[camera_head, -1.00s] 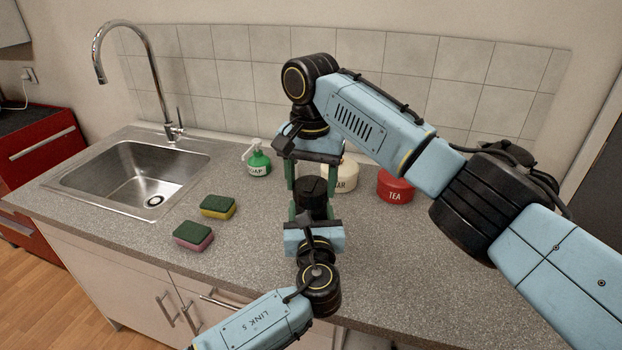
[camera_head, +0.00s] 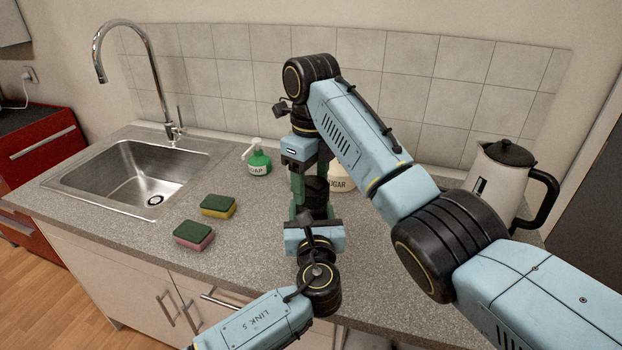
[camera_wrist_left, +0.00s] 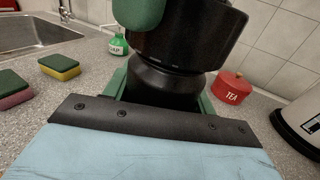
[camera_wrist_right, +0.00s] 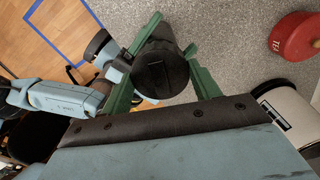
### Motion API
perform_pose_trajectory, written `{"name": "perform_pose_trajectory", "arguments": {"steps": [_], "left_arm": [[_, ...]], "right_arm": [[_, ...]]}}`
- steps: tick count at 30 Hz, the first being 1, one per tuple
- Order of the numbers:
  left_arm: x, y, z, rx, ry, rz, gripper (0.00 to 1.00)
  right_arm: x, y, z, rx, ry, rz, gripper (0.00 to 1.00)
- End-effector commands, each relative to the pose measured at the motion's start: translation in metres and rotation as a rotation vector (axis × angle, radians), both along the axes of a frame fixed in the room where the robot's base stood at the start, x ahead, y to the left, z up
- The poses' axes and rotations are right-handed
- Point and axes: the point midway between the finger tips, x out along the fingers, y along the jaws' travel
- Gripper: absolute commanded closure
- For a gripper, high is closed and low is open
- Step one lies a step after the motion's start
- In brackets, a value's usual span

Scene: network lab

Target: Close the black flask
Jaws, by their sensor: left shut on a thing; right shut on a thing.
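The black flask (camera_head: 316,192) stands upright over the counter in the head view, partly hidden by my grippers. My left gripper (camera_head: 313,217) is shut on its lower part from the front. In the left wrist view the dark body (camera_wrist_left: 165,85) sits between green fingers, with a wider black part (camera_wrist_left: 190,45) above. My right gripper (camera_head: 308,180) is shut on the round black lid at the top; the lid (camera_wrist_right: 160,68) shows between its green fingers in the right wrist view. I cannot tell how far the lid is screwed on.
A green soap bottle (camera_head: 258,161) stands behind left, a sugar jar (camera_head: 341,181) behind the flask. A kettle (camera_head: 496,180) stands at right; a red tea tin (camera_wrist_left: 232,87) shows in the wrist view. Two sponges (camera_head: 217,206) (camera_head: 194,235) lie near the sink (camera_head: 140,175).

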Motion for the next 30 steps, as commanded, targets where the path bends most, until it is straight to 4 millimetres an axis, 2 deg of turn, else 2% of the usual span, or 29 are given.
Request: {"name": "perform_pose_trajectory", "arguments": {"steps": [10,11,15,23,30], "left_arm": [[0.000,0.001,-0.001,0.001,0.003,0.003,1.00],[0.000,0.001,-0.001,0.001,0.003,0.003,1.00],[0.000,0.001,-0.001,0.001,0.003,0.003,1.00],[0.000,0.001,-0.001,0.002,0.003,0.002,1.00],[0.000,0.001,-0.001,0.002,0.002,0.002,1.00]], "right_arm": [[0.000,0.000,0.001,0.000,-0.001,-0.023,0.60],[0.000,0.000,0.001,0.000,-0.001,-0.022,0.35],[0.000,0.000,0.001,-0.001,-0.001,-0.022,0.17],[0.000,0.000,0.001,-0.001,-0.001,-0.021,0.17],[0.002,-0.002,0.026,-0.005,-0.007,-0.022,0.17]]}}
